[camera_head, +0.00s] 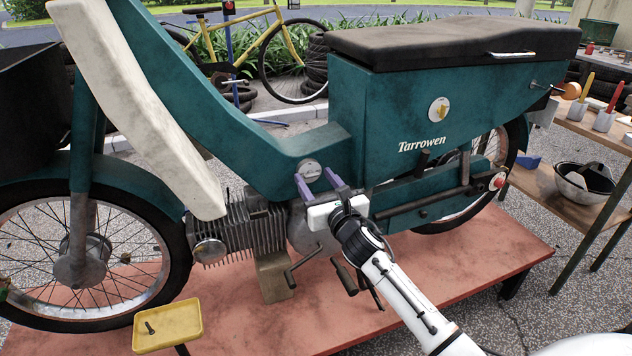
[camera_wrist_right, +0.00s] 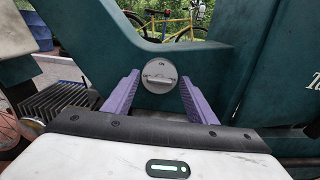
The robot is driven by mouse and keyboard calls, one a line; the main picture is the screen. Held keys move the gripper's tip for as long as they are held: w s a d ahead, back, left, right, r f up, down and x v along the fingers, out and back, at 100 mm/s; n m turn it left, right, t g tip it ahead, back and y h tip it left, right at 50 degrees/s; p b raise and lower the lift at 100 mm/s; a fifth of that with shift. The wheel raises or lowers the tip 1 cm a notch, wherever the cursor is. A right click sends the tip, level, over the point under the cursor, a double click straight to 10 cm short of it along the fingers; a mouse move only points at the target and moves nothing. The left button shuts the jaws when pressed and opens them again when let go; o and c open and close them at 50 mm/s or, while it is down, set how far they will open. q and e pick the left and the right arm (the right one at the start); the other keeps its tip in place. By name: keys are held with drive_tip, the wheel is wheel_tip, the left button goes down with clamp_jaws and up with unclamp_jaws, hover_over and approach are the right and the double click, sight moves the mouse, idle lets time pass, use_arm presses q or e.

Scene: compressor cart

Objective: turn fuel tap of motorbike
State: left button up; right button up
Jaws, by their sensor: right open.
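The teal motorbike (camera_head: 385,110) stands side-on across the head view. A round grey tap plate (camera_head: 311,170) sits on its lower body, above the engine. In the right wrist view the tap (camera_wrist_right: 159,76) has a grey bar handle lying about level, with "ON" marked above it. My right gripper (camera_head: 318,181) is open, its purple fingers pointing at the tap. In the wrist view the fingers (camera_wrist_right: 159,88) stand left and right of the tap, with nothing between them. Whether they touch the body I cannot tell. My left gripper is not in view.
A second round plate with a yellow knob (camera_head: 439,109) is on the side panel. The finned engine (camera_head: 240,230) is left of my gripper. A yellow tray (camera_head: 168,326) with a small bolt stands in front. A wooden bench (camera_head: 575,205) with tools is at right.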

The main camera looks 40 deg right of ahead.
drive_tip(key=shift+c, duration=0.6)
drive_tip(key=c, duration=1)
drive_tip(key=shift+o, duration=0.2)
